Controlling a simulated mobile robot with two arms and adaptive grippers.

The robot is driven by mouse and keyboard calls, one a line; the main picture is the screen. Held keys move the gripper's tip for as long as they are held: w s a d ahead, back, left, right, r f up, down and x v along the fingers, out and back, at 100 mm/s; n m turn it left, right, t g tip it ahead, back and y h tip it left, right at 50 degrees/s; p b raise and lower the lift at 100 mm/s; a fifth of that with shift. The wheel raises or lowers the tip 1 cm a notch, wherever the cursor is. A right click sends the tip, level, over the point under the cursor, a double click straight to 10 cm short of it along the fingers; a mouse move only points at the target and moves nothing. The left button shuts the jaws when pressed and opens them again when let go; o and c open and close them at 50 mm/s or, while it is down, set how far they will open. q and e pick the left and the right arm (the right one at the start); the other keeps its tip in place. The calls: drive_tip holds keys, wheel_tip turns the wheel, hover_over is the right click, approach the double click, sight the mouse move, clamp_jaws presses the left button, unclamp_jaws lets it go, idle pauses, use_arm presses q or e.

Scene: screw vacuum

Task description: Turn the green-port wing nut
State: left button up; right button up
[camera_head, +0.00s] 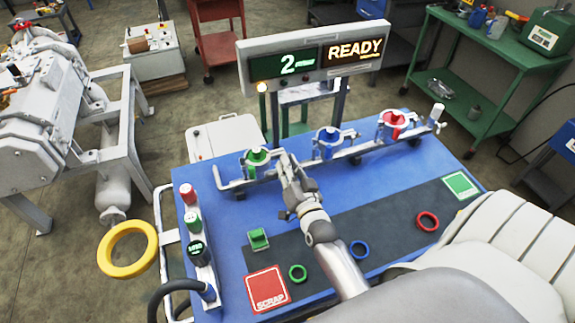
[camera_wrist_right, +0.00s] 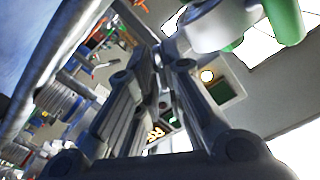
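The green port (camera_head: 257,160) stands at the left end of the rail along the back of the blue table. Its wing nut is too small to make out. My right gripper (camera_head: 286,160) reaches up from below, its tips just right of the green port. No contact is visible. In the right wrist view its two fingers (camera_wrist_right: 158,58) run close together towards the tips, and I cannot tell whether they meet. A pale part with a green piece (camera_wrist_right: 285,20) shows at that view's upper right, beside the fingers. My left gripper is out of view.
The blue port (camera_head: 328,143) and red port (camera_head: 394,123) stand further right on the rail. A display (camera_head: 312,62) reading "2" and "READY" stands behind. Colored rings, a green block (camera_head: 258,239) and a red SCRAP pad (camera_head: 267,289) lie in front. A button post (camera_head: 196,240) stands left.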

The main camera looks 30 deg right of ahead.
drive_tip(key=shift+o, duration=1.1)
drive_tip(key=v, duration=1.2)
drive_tip(key=shift+r, duration=0.1)
